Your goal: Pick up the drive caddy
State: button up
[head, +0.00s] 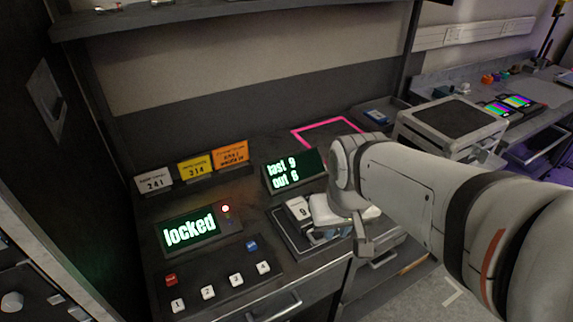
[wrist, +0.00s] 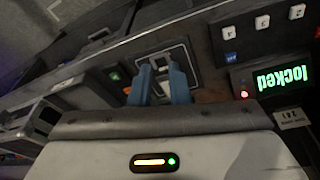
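A small white block marked 9 (head: 298,209), which may be the drive caddy, sits at a dark, pale-edged tray (head: 285,234) on the counter. I cannot tell for sure that it is the caddy. My gripper (head: 328,233) is over the tray, just right of the block, and my wrist hides part of the tray. In the wrist view my gripper's two blue fingers (wrist: 160,84) stand apart over the tray, with a small pale shape (wrist: 159,66) between their tips. I see no clear grip on it, and contact is too small to tell.
A "locked" display (head: 190,231) with a red light and a button panel (head: 220,285) are left of the tray. A "last 9 out 6" display (head: 293,171) stands close behind. A pink outline (head: 313,128) and a grey machine (head: 450,122) lie farther back.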

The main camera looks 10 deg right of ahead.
aim_at(306, 219)
jog(key=w+f+n, duration=0.1)
jog(key=w+f, duration=0.3)
jog(key=f, duration=0.2)
jog(key=w+d+f+n+g+h+p, duration=0.1)
jog(key=w+f, duration=0.4)
jog(key=f, duration=0.1)
jog(key=w+d+f+n+p, duration=0.1)
jog(key=w+f, duration=0.4)
jog(key=f, duration=0.1)
jog(key=shift+d+n+g+h, duration=0.1)
jog(key=shift+n+g+h, duration=0.2)
jog(key=shift+g, duration=0.1)
grip_shut()
